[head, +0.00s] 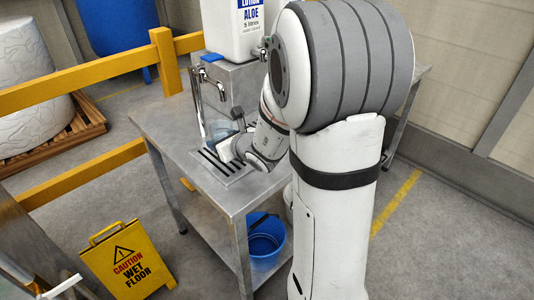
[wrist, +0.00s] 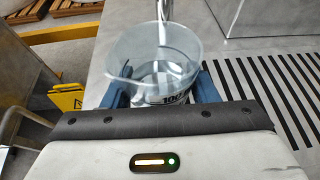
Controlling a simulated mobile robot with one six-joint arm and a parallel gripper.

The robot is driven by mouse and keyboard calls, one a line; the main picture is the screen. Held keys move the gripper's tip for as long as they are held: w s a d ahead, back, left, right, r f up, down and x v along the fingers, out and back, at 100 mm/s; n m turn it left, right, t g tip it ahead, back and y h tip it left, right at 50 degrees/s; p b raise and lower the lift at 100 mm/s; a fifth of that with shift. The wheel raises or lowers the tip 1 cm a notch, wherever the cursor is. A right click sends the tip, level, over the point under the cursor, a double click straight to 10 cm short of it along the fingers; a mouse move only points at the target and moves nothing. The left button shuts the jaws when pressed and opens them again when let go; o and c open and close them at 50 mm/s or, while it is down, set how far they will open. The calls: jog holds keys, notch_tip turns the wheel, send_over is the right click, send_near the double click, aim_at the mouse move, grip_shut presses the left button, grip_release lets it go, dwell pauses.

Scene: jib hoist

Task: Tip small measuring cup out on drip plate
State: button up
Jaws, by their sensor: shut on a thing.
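The small measuring cup (wrist: 155,55) is a clear cup with a pouring lip and dark markings. It is upright, or close to it, in the wrist view. My gripper (wrist: 160,92) is shut on it, with a blue finger on each side. In the head view my gripper (head: 228,146) is at the steel table, near the tap, and partly hides the cup. The drip plate (head: 212,163) is a slotted plate let into the table top. Its dark slots also show in the wrist view (wrist: 270,85), to the right of the cup.
A chrome tap (head: 198,88) stands behind the drip plate, close to my gripper. A white lotion container (head: 235,35) sits on the steel box behind. A blue bucket (head: 265,240) is under the table. A yellow wet-floor sign (head: 128,262) and yellow rails (head: 95,71) stand left.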

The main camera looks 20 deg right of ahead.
jog(key=s+d+f+b, duration=0.1)
jog(key=b, duration=0.2)
jog(key=shift+s+h+b, duration=0.1)
jog(key=shift+h+b, duration=0.2)
jog(key=shift+s+d+r+m+b, duration=0.1)
jog(key=shift+s+d+m+b, duration=0.2)
jog(key=shift+b, duration=0.35)
jog(key=shift+r+p, duration=0.1)
jog(key=shift+p, duration=0.2)
